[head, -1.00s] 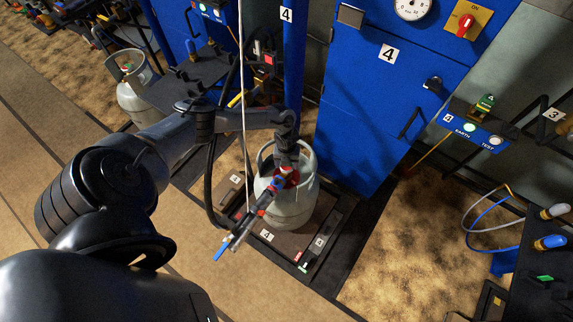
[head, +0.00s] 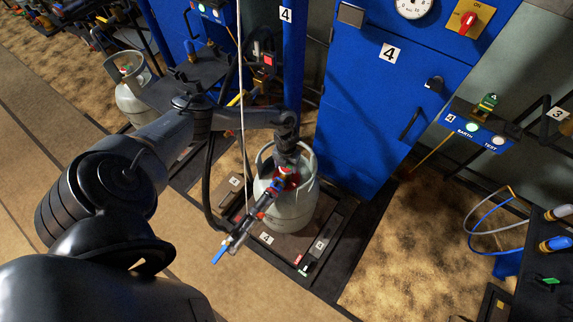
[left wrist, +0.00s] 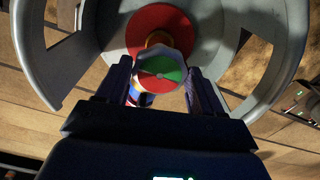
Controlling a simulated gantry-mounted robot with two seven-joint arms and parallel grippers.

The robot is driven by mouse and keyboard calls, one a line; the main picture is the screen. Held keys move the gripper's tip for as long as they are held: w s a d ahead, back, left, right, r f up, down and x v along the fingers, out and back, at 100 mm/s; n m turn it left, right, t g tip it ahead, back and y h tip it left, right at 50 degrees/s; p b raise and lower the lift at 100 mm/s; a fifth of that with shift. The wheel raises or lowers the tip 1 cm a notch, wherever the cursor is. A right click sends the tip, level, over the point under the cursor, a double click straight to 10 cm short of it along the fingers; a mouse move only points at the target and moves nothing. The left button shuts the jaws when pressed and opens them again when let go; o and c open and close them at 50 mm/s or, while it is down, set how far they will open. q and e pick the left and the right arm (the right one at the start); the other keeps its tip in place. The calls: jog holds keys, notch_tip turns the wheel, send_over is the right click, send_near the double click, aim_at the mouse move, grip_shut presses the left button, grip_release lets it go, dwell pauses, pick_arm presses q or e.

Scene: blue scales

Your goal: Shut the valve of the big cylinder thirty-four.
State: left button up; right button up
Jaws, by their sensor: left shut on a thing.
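The big grey cylinder (head: 293,207) stands upright on the scale platform (head: 262,238) marked 4. Its open collar (left wrist: 250,45) surrounds the valve in the left wrist view. The valve knob (left wrist: 160,72), with a red and green top, sits between the two fingers of my left gripper (left wrist: 163,90), which is shut on it. A red disc (left wrist: 160,30) shows just beyond the knob. In the head view my left gripper (head: 286,160) points down into the collar, and the knob is mostly hidden by it. My right gripper is not in view.
A filling hose with a blue lever (head: 219,255) hangs at the cylinder's front left. A blue cabinet (head: 365,110) marked 4 stands behind it. Another grey cylinder (head: 135,98) stands at the upper left. Loose cables (head: 480,230) hang at the right.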

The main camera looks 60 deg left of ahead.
pick_arm(q)
jog(key=o, duration=1)
jog(key=shift+o, duration=0.2)
notch_tip(320, 180, up, 11)
jog(key=p, duration=0.3)
jog(key=shift+p, duration=0.3)
jog(key=shift+d+f, duration=0.1)
jog(key=shift+f, duration=0.05)
